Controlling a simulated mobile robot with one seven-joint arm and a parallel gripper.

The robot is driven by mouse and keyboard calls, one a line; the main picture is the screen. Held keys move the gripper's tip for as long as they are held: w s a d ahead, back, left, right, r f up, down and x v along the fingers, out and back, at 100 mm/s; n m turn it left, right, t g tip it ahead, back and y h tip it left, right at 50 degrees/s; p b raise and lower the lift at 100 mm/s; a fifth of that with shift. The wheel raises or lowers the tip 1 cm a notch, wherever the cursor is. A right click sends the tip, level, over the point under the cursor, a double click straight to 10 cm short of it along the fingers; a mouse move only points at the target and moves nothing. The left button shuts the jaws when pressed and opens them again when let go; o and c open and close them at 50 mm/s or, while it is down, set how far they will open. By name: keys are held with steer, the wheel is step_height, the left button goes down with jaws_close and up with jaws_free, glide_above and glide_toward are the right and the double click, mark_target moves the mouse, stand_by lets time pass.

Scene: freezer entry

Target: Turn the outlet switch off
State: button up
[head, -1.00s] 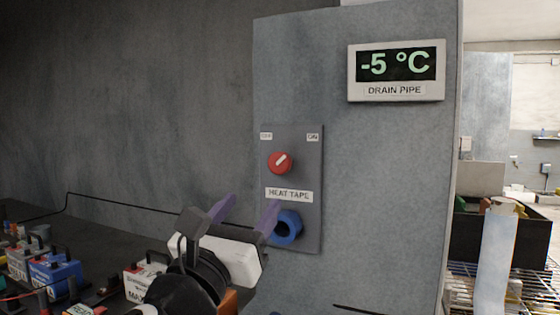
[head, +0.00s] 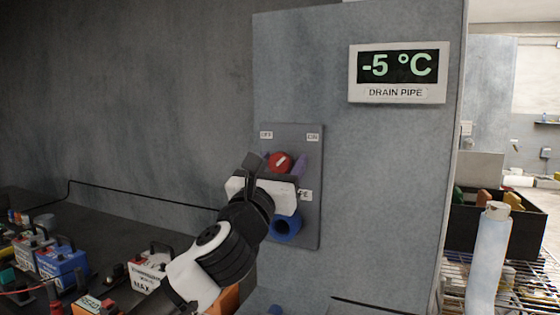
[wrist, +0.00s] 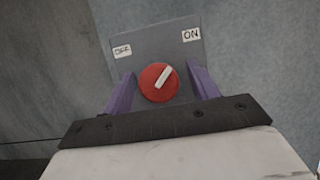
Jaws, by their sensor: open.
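The outlet switch is a red round knob (head: 279,161) with a white pointer bar on a grey panel (head: 310,235). In the wrist view the knob (wrist: 159,82) has its bar tilted up and right, toward the ON label (wrist: 191,35); the OFF label (wrist: 122,51) is at upper left. My gripper (head: 278,164) is open, its purple fingers on either side of the knob. In the wrist view my gripper (wrist: 163,86) shows gaps between fingers and knob; contact is not visible. My gripper covers part of the HEAT TAPE label.
A blue ring socket (head: 286,226) is below the knob. A display (head: 398,73) above right reads -5 °C, DRAIN PIPE. Several batteries, including a blue one (head: 62,263), stand on the dark surface at left. A black crate (head: 525,228) is at right.

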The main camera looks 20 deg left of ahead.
steer(key=c, duration=1)
steer(key=shift+n+y, duration=0.4)
steer(key=shift+n, duration=0.2)
steer(key=n+y+b, duration=0.1)
steer(key=n+y, duration=0.1)
steer(key=n, duration=0.2)
steer(key=shift+f+b, duration=0.1)
steer(key=shift+b, duration=0.25)
steer(key=n+g+y, duration=0.1)
steer(key=n, duration=0.3)
steer(key=n+g+y, duration=0.1)
steer(key=n+y, duration=0.1)
steer(key=n, duration=0.1)
steer(key=shift+d+n, duration=0.1)
steer(key=shift+n, duration=0.3)
steer(key=n+g, duration=0.1)
steer(key=n, duration=0.1)
steer(key=n+y, duration=0.1)
steer(key=n, duration=0.2)
steer(key=shift+g, duration=0.4)
steer(key=n+g+p, duration=0.1)
steer(key=n, duration=0.3)
steer(key=shift+g, duration=0.3)
steer(key=shift+n, duration=0.3)
